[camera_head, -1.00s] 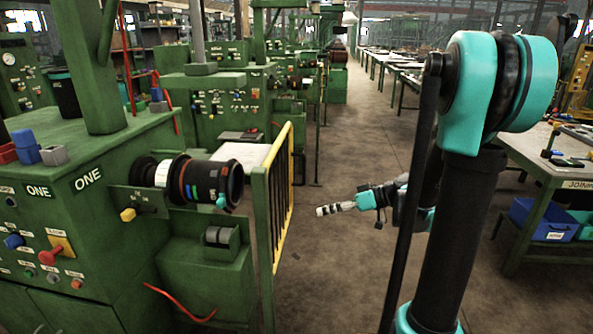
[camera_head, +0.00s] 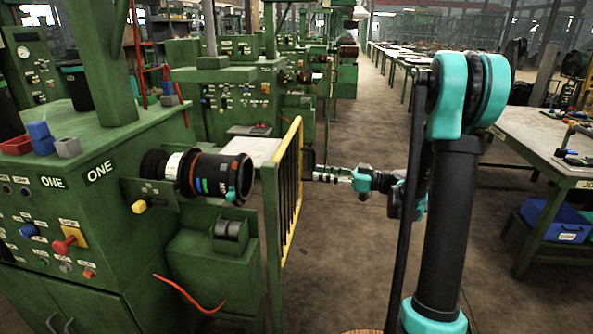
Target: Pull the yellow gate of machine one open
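Machine one (camera_head: 105,215) is the green machine at the left, marked ONE. The yellow gate (camera_head: 289,190), a barred frame with a yellow edge, stands upright beside it, right of the black roller (camera_head: 218,175). My gripper (camera_head: 318,174) is just right of the gate at about mid-height, pointing left toward its bars. The fingertips look very near the gate, but I cannot tell whether they touch it. The fingers are small and partly merged with dark shapes behind, so their opening is unclear.
A work table (camera_head: 545,150) with a blue bin (camera_head: 553,219) under it stands at the right. More green machines line the back left. The aisle floor (camera_head: 345,255) between gate and table is clear. A red cable (camera_head: 190,293) hangs at machine one's front.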

